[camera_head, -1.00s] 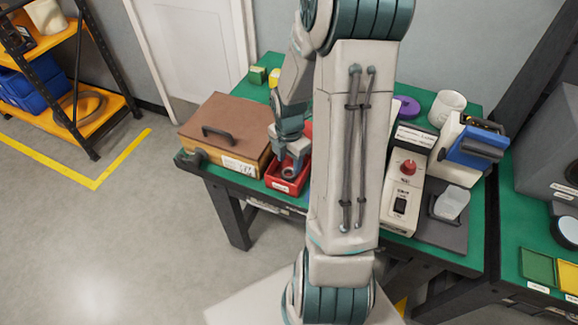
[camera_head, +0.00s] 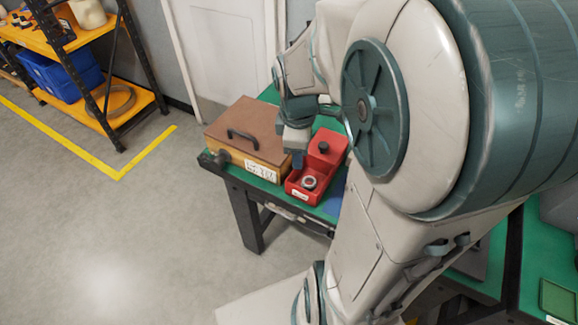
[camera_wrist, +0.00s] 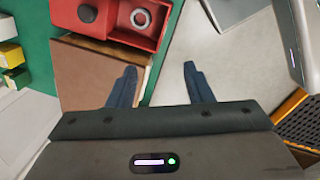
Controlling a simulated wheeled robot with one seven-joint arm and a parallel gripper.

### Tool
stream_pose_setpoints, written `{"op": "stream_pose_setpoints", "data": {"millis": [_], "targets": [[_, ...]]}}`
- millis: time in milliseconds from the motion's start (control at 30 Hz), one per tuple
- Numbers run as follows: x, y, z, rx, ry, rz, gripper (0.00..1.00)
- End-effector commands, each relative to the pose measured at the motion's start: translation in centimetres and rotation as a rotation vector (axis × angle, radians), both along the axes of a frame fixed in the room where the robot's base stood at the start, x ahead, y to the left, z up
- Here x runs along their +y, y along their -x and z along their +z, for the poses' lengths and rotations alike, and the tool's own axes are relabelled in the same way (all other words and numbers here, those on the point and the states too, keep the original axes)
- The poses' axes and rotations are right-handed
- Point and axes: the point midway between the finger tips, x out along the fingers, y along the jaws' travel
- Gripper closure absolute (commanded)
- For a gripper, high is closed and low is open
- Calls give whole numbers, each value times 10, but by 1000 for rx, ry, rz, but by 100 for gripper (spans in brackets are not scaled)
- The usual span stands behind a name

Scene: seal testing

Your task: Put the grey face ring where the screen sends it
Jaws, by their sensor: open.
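A small grey ring (camera_head: 308,183) lies in the front compartment of a red bin (camera_head: 291,188) at the table's front edge. The ring also shows in the wrist view (camera_wrist: 141,18), near the top. My gripper (camera_head: 298,160) is above the seam between the bin and a wooden box, left of the ring. In the wrist view my gripper (camera_wrist: 158,75) has its two blue fingers spread with nothing between them. The ring is beyond the fingertips, apart from them. No screen is visible; my arm hides the right part of the table.
The wooden box with a brown lid (camera_head: 243,130) and black handle stands directly left of the bin. The bin's rear part carries a black knob (camera_head: 323,147). Yellow blocks (camera_wrist: 12,55) sit on the green table. A small green tray (camera_head: 558,298) is at the far right.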

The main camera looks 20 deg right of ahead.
Motion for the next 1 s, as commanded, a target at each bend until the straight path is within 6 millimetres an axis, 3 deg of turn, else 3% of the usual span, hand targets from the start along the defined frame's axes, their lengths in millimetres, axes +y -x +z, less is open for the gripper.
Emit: {"op": "stream_pose_setpoints", "data": {"millis": [200, 500, 667, 933, 1000], "targets": [[32, 36, 32, -117, -72, -438, 54], [58, 76, 51, -192, -227, -905, 54], [62, 84, 53, -197, -262, -996, 54], [62, 84, 53, -197, -264, -1005, 54], [62, 84, 53, -197, -264, -1005, 64]]}}
